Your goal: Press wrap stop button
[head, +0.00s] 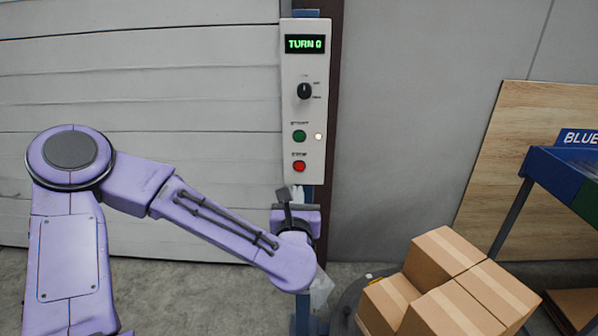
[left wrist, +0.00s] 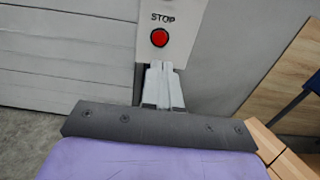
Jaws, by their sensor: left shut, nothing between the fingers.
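The red stop button (head: 299,166) is at the bottom of a white control panel (head: 290,115) on a post. In the left wrist view the red button (left wrist: 160,38) sits under the word STOP. My left gripper (head: 297,192) is shut and empty, just below the panel's lower edge in the head view. In the left wrist view its closed fingertips (left wrist: 161,66) point up toward the button, with a gap below it. A green button (head: 299,136), a small lit lamp (head: 318,136) and a black knob (head: 304,91) are higher up. The display (head: 305,44) reads TURN 0. My right gripper is not in view.
Stacked cardboard boxes (head: 446,256) stand at the lower right. Behind them are a wooden board (head: 520,150) and a blue stand (head: 562,178) with a BLUE sign. A pale slatted wall (head: 140,70) is behind my left arm. The space in front of the panel is clear.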

